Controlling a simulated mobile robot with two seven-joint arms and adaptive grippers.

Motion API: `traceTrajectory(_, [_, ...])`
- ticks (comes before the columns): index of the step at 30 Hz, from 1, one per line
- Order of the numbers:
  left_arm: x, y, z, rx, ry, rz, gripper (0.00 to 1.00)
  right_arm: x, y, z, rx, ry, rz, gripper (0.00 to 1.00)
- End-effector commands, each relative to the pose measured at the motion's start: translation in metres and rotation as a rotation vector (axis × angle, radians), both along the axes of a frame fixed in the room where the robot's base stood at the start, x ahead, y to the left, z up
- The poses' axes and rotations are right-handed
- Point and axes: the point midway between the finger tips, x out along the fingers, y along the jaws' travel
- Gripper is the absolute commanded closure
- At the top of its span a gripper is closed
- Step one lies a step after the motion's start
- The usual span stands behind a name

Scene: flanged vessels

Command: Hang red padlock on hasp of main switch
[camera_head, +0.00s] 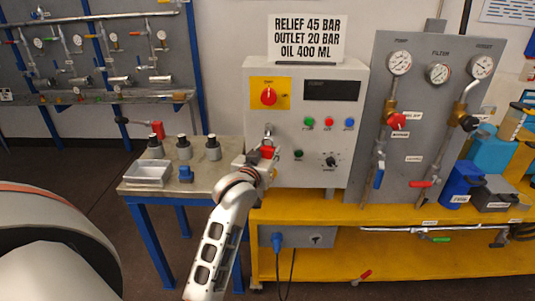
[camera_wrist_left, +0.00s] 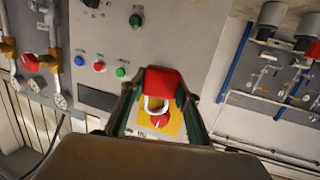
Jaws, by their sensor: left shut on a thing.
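My left gripper (camera_head: 262,159) is shut on the red padlock (camera_head: 268,152) in front of the grey control box (camera_head: 310,170). The padlock's metal shackle points up, below the main switch (camera_head: 268,97), a red knob on a yellow plate. In the left wrist view the red padlock body (camera_wrist_left: 163,82) sits between the fingers (camera_wrist_left: 160,88), and its shackle overlaps the view of the red knob (camera_wrist_left: 160,120). The padlock appears apart from the switch in the head view. I cannot make out the hasp clearly. My right gripper is not in view.
Buttons and a small black knob (camera_head: 330,160) lie right of the padlock. A gauge panel (camera_head: 435,120) with valves stands further right.

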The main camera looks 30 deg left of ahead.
Motion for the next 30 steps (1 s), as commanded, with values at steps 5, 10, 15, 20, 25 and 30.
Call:
traceTrajectory(5, [0.009, 0.005, 0.000, 0.000, -0.003, 0.000, 0.91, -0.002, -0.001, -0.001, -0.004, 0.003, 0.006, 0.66])
traceTrajectory(10, [0.017, 0.010, 0.000, 0.001, -0.003, 0.000, 0.91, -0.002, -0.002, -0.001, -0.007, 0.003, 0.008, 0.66])
traceTrajectory(15, [0.024, 0.015, -0.002, 0.001, -0.002, 0.000, 0.91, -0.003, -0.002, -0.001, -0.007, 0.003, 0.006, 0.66])
traceTrajectory(20, [0.032, 0.020, -0.002, 0.001, -0.003, 0.001, 0.91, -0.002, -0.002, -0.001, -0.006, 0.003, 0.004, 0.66])
traceTrajectory(25, [0.039, 0.024, -0.003, 0.000, -0.003, 0.000, 0.91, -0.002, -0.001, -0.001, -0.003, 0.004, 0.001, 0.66])
traceTrajectory(30, [0.047, 0.029, -0.003, 0.000, -0.003, 0.001, 0.91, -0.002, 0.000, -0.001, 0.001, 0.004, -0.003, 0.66])
